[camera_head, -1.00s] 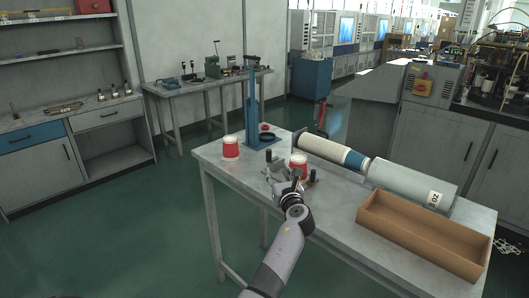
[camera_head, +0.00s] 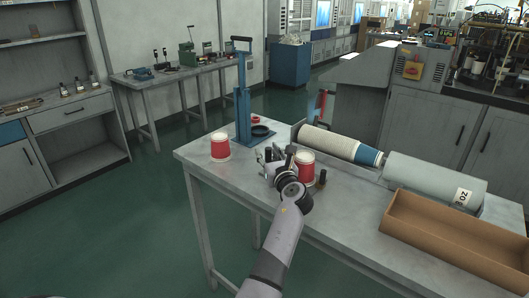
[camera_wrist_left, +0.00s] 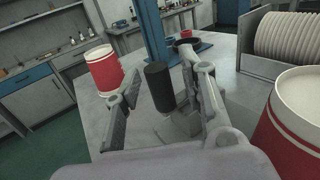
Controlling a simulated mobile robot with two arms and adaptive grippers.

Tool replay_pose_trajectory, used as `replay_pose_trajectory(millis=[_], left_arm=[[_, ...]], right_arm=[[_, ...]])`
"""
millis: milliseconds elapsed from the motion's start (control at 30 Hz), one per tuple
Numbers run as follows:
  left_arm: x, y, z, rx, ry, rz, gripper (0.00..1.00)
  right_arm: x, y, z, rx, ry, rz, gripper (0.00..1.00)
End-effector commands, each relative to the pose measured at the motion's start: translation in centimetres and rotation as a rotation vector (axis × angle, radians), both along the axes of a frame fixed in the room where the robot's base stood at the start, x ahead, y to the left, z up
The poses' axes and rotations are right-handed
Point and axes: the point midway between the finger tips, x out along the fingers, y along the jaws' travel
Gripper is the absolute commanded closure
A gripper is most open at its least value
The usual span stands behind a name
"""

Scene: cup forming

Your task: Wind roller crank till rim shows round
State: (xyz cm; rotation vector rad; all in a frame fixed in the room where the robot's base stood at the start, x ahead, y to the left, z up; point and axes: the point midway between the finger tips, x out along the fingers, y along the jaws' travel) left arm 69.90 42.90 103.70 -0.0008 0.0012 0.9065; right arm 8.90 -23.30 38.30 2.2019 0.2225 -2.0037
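A small grey metal device, apparently the roller, stands on the bench; my arm hides most of it in the head view. Its upright black crank knob (camera_wrist_left: 160,88) shows in the left wrist view. My left gripper (camera_wrist_left: 162,92) is open, with one finger on each side of the knob and gaps visible; it also shows in the head view (camera_head: 275,160). A red and white cup (camera_head: 220,147) stands left of the gripper. Another red and white cup (camera_head: 304,167) stands just right of it, close to the gripper. My right gripper is not in view.
A blue lever press (camera_head: 242,115) stands behind on the grey bench (camera_head: 345,212). A stack of paper cups (camera_head: 330,142), a grey cylinder (camera_head: 425,178) and an open brown box (camera_head: 450,238) occupy the right side. The front left of the bench is clear.

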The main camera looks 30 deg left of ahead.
Motion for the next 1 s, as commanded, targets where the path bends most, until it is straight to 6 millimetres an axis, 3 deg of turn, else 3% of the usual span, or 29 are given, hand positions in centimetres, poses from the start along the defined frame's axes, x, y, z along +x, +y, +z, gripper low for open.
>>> replay_pose_trajectory(millis=[233, 800, 1000], left_arm=[[0.00, -0.01, 0.03, 0.000, 0.000, 0.000, 0.63], [0.00, -0.01, 0.01, 0.000, 0.000, 0.000, 1.00], [0.00, -0.01, 0.02, 0.000, 0.000, 0.000, 1.00]], right_arm=[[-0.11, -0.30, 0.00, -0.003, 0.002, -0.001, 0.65], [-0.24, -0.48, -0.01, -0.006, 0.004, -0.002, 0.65], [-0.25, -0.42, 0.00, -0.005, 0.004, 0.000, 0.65]])
